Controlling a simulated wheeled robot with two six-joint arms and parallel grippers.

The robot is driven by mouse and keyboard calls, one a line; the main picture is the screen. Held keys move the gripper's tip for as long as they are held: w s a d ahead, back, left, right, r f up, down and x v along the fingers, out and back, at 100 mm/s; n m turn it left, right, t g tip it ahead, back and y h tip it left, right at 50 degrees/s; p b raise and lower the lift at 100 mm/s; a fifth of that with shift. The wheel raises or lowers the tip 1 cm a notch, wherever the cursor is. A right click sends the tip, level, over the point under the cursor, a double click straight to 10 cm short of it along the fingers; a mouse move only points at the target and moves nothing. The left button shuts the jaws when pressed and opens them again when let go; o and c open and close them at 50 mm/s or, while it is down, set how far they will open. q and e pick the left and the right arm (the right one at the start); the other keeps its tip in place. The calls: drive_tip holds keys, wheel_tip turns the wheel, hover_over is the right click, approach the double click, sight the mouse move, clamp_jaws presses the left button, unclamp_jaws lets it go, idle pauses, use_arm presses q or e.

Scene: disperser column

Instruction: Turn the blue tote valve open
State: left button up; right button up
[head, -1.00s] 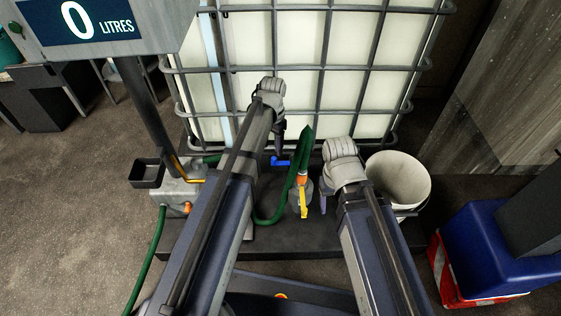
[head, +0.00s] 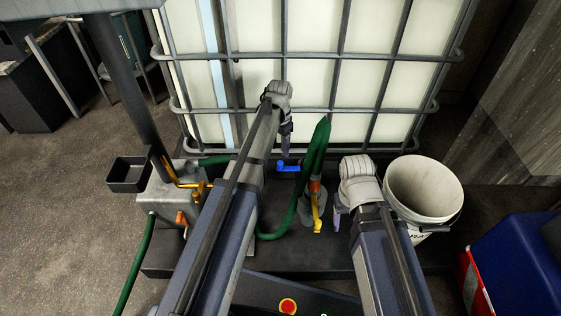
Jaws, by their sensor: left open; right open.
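The blue valve handle (head: 288,167) sits low at the front of the caged white tote (head: 310,70), near the middle of the head view. My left gripper (head: 286,150) points down just above the blue handle, open and seemingly apart from it; its fingers are small and partly hidden by my wrist. My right gripper (head: 337,215) is open and empty, low between the yellow handle and the white bucket. The valve body behind the blue handle is hard to make out.
A green hose (head: 314,160) loops beside the blue handle, with a yellow handle (head: 316,215) below it. A white bucket (head: 424,192) stands at right. A grey box unit (head: 170,197) with a dark tray (head: 130,174) and post stands at left. A blue bin (head: 515,255) is at lower right.

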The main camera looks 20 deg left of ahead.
sight(280, 162)
use_arm(q)
drive_tip(key=shift+f+b, duration=3.35)
drive_tip(key=shift+f, duration=0.25)
clamp_jaws()
